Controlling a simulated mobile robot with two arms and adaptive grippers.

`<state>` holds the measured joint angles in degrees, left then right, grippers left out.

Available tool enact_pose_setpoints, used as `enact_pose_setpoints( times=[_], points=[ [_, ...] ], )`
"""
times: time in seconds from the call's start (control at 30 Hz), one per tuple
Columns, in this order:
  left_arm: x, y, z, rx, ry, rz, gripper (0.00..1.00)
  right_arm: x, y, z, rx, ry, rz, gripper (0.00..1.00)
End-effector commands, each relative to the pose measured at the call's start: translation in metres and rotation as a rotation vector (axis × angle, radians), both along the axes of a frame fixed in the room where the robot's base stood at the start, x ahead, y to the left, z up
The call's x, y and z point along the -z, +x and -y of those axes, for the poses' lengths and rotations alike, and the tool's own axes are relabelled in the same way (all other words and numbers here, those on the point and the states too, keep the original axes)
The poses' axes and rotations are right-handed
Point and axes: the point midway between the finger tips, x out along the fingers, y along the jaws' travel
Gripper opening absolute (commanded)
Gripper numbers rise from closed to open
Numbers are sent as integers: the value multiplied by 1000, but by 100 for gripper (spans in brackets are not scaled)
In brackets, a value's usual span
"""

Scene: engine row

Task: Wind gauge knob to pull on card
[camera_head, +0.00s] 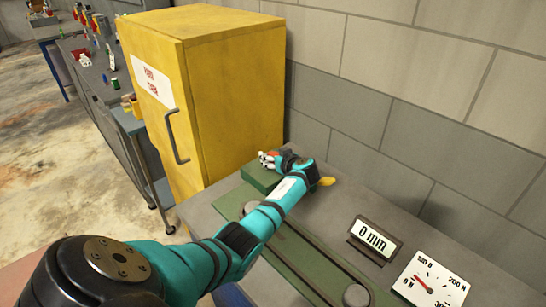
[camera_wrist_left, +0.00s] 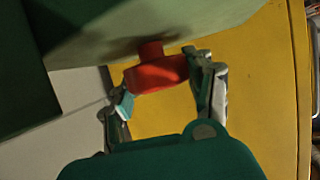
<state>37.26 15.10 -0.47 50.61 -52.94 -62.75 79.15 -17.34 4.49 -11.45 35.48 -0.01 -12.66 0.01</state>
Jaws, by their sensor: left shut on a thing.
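A red knob (camera_wrist_left: 158,74) on a short stem sticks out of a green block (camera_head: 262,176), which stands at the far end of the green rail on the bench. My left gripper (camera_head: 268,159) is at this block. In the left wrist view, the left gripper (camera_wrist_left: 165,82) has one finger on each side of the knob and is shut on it. A white dial gauge (camera_head: 432,281) marked in N shows at the lower right, partly cut off, its red needle near the low end. A small display (camera_head: 375,238) reads "0 mm". I cannot make out a pull card. My right gripper is out of view.
A tall yellow cabinet (camera_head: 222,95) with a grey handle stands just beyond the bench end, close to my left gripper. A block wall runs behind the bench. A grey post (camera_head: 356,296) stands on the rail (camera_head: 290,252). Other benches with small items are farther left.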

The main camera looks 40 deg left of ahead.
Motion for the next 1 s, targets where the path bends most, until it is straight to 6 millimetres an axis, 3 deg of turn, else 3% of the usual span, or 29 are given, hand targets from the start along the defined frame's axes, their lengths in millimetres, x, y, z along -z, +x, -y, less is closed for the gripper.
enact_pose_setpoints(
  times=[0.17,0.53,0.9,0.93,1.0],
  points=[
    [1,-1,0,48,-2,0,21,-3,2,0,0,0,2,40],
    [-1,-1,0,413,-2,-1,22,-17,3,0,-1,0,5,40],
    [1,0,1,451,-2,1,21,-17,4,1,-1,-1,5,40],
    [1,0,1,451,-2,1,55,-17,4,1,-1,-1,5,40],
    [1,0,1,451,-2,1,64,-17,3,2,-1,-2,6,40]
  ],
)
